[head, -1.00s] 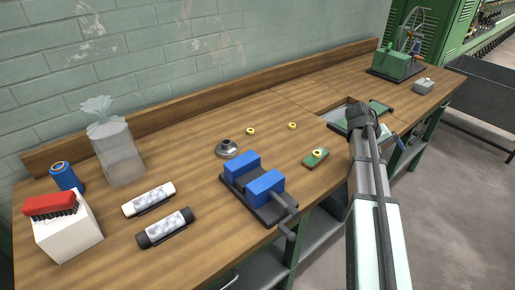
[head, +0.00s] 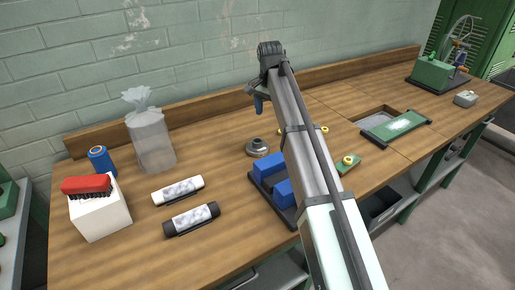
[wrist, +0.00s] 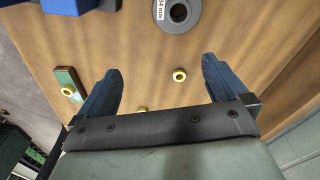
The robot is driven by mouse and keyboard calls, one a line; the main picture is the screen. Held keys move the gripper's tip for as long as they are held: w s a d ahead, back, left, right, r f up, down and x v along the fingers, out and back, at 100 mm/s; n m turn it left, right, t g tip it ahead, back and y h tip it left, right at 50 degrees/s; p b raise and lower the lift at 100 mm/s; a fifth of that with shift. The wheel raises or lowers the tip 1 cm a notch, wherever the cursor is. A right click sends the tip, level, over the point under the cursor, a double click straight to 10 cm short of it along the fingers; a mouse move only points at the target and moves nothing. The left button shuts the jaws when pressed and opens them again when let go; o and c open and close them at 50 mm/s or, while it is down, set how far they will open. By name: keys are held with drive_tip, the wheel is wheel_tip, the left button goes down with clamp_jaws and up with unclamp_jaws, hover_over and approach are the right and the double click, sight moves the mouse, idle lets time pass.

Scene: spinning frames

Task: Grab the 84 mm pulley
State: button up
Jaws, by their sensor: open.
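The 84 mm pulley is a grey disc with a dark centre hub (head: 257,148). It lies on the wooden bench behind the blue vise. In the wrist view the pulley (wrist: 177,12) is at the top edge, partly cut off, with a white label whose visible part reads "34 mm". My gripper (wrist: 160,80) is open and empty, its two dark blue fingers spread wide above the bench. The pulley lies beyond the fingertips, apart from them. In the head view my gripper (head: 259,102) is above the pulley, partly hidden by my arm.
A blue vise (head: 262,168) stands in front of the pulley, partly hidden by my arm. A small brass ring (wrist: 179,75) lies on the bench between my fingers. A green block with a brass ring (head: 348,162) lies to the right.

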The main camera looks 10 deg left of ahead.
drive_tip(key=s+a+r, duration=0.1)
drive_tip(key=a, duration=0.3)
hover_over(257, 145)
drive_tip(key=w, duration=0.2)
drive_tip(key=shift+m+y, duration=0.3)
wheel_tip(257, 145, down, 8)
drive_tip(key=shift+d+f, duration=0.1)
drive_tip(key=shift+a+f, duration=0.2)
drive_tip(key=shift+f, duration=2.55)
drive_tip(key=shift+c, duration=0.5)
drive_tip(key=c, duration=0.9)
